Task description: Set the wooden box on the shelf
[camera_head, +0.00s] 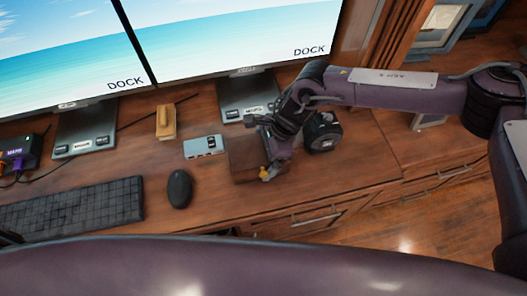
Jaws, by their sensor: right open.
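A dark brown wooden box (241,160) sits on the wooden desk, right of the middle, near the front edge. My right gripper (267,160) comes from the right and is at the box's right side, with its orange-tipped finger low by the box's front right. It is open; its far finger is hard to make out, and I cannot tell whether it touches the box. My arm hides part of the box's right side. My left gripper is out of view.
Two monitors (235,35) stand at the back. A keyboard (75,207), a black mouse (179,188), a grey device (203,147) and a small tan wooden item (166,122) lie left of the box. A round black object (323,132) stands behind my right gripper. Picture frames (441,25) are at upper right.

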